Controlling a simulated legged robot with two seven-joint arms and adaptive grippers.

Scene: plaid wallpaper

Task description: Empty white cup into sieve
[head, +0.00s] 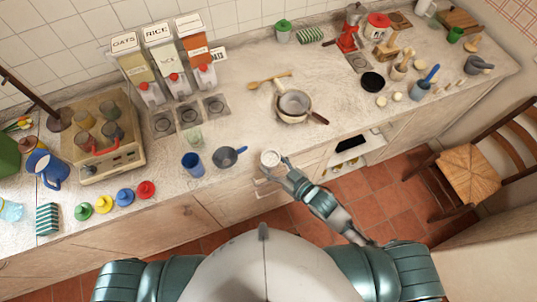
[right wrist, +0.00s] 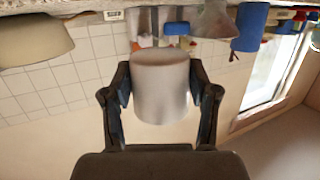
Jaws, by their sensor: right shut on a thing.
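The white cup (head: 270,158) is in my right gripper (head: 276,167), near the counter's front edge in the head view. In the right wrist view the pale cup (right wrist: 160,85) sits between the two dark fingers of the right gripper (right wrist: 162,88), which are shut on its sides. Its contents are too small to make out. The round grey sieve (head: 294,102) rests on a pan with a brown handle, farther back and slightly right of the cup. The cup is apart from the sieve. My left gripper is not in view.
A dark grey saucepan (head: 226,157) and a blue cup (head: 193,164) stand left of the white cup. A wooden spoon (head: 269,80) lies behind the sieve. Cereal dispensers (head: 160,60) stand at the back wall. The counter right of the pan is fairly clear up to a black dish (head: 372,82).

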